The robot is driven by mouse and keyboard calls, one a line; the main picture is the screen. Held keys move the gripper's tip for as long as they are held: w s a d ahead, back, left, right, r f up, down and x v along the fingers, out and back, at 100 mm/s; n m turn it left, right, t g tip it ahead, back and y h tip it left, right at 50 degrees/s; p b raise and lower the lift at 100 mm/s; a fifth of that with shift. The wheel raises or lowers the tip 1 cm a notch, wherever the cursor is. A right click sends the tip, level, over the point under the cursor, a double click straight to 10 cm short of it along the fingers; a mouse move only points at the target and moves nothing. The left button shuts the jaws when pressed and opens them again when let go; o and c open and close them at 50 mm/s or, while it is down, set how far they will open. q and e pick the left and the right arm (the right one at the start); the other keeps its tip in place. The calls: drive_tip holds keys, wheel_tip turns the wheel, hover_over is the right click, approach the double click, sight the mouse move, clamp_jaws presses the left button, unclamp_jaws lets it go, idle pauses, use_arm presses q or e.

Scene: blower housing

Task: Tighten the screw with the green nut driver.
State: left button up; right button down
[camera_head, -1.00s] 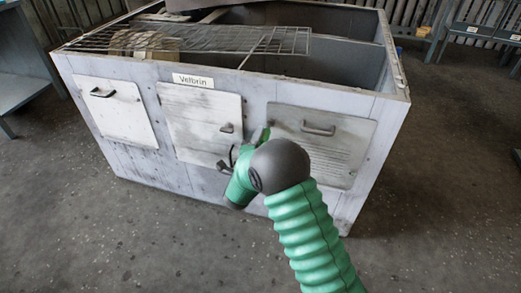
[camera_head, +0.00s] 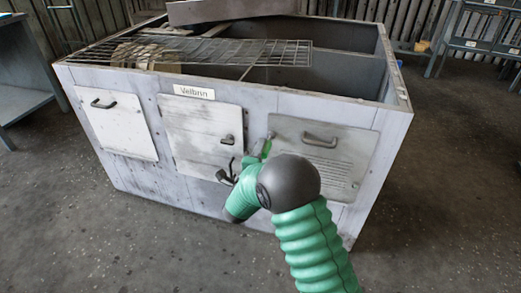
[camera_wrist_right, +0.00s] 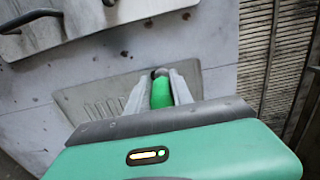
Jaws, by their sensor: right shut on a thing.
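The green nut driver (camera_wrist_right: 160,94) is between the two grey fingers of my right gripper (camera_wrist_right: 160,88) in the right wrist view, with its dark rounded end showing past the fingertips. In the head view a small green part of the driver (camera_head: 266,148) shows just above my arm's grey joint, near the upper left corner of the right door. My right gripper is shut on it. Most of the gripper is hidden behind my own arm in the head view. I cannot pick out the screw for certain. My left gripper is in neither view.
The grey blower housing (camera_head: 230,100) has an open top with a wire rack (camera_head: 200,52) across it. Its front bears a left door (camera_head: 117,125), a middle door (camera_head: 200,135) and a right door (camera_head: 345,165) with handles. The concrete floor in front is clear.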

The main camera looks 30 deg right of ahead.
drive_tip(key=b+v, duration=0.1)
drive_tip(key=v, duration=1.1)
drive_tip(key=shift+a, duration=0.5)
drive_tip(key=shift+s, duration=0.1)
